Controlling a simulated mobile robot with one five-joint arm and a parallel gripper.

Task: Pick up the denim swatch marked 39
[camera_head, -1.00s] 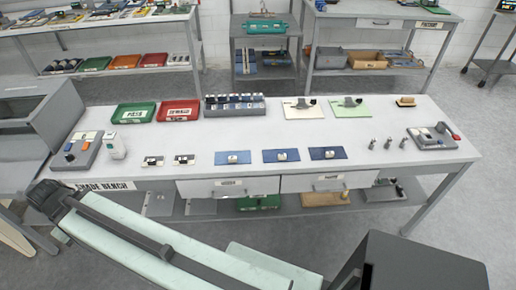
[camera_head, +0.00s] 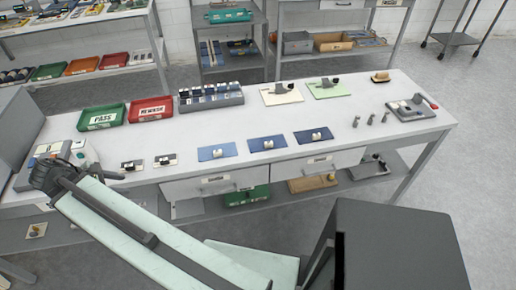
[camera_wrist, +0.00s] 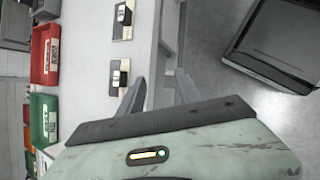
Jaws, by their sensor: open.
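Three denim swatches lie in a row along the front of the bench in the head view: a lighter blue one (camera_head: 208,154) at left, a mid-blue one (camera_head: 256,146) in the middle and a dark blue one (camera_head: 301,139) at right. No blue swatch shows there.
Two small dark-and-white cards (camera_head: 165,160) lie left of the swatches. A green PASS tray (camera_head: 102,117), a red REWORK tray (camera_head: 150,110) and a grey rack (camera_head: 211,97) stand behind. Small grey pegs (camera_head: 371,119) stand at right. Bare bench (camera_head: 270,120) lies behind the swatches.

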